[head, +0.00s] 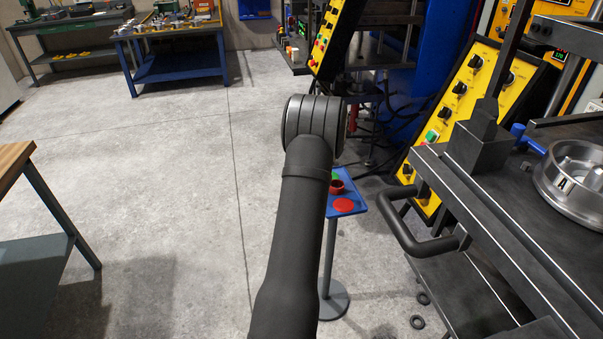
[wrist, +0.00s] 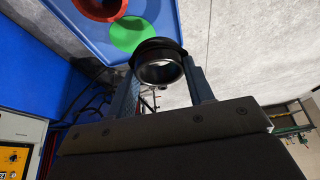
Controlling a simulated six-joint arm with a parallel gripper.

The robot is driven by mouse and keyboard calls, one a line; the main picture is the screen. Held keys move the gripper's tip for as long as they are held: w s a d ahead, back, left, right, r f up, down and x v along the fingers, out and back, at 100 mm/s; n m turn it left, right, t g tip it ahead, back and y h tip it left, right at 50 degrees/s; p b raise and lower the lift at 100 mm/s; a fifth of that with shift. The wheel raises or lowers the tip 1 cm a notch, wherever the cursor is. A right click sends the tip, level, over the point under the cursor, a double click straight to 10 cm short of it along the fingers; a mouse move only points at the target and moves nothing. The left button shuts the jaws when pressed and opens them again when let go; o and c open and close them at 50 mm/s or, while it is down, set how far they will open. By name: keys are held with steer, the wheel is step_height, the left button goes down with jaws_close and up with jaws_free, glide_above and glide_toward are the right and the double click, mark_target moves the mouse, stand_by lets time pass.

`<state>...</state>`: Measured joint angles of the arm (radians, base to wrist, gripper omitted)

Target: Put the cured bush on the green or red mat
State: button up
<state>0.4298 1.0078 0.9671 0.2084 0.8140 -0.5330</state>
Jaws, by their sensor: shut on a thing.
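My gripper (wrist: 161,75) is shut on the bush (wrist: 158,50), a black ring with a shiny inner sleeve, between its two fingertips in the wrist view. The green mat (wrist: 130,33) lies on a blue tray, just beyond the bush in that view; the bush overlaps its edge in the picture. I cannot tell the height of the bush above the tray. In the head view, the green mat (head: 335,176) and the red mat (head: 343,205) show on the stand, partly behind my arm. My gripper and the bush are hidden there.
A red round, bowl-like thing (head: 337,187) sits between the mats. The blue tray (head: 359,206) stands on a slim post. At right is a press with a black handle (head: 432,246) and a metal mould (head: 580,180). Open floor is left.

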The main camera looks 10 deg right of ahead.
steer(key=shift+w+d+f, duration=0.2)
steer(key=shift+d+f, duration=0.45)
steer(key=shift+f, duration=0.3)
steer(key=shift+w+d+f, duration=0.15)
steer(key=shift+d+f, duration=0.45)
steer(key=shift+f, duration=0.3)
steer(key=shift+w+d+f, duration=0.2)
steer(key=shift+d+f, duration=0.45)
steer(key=shift+f, duration=0.3)
steer(key=shift+f, duration=0.1)
steer(key=o, duration=1)
steer(key=shift+r, duration=3.45)
steer(key=shift+f, duration=0.1)
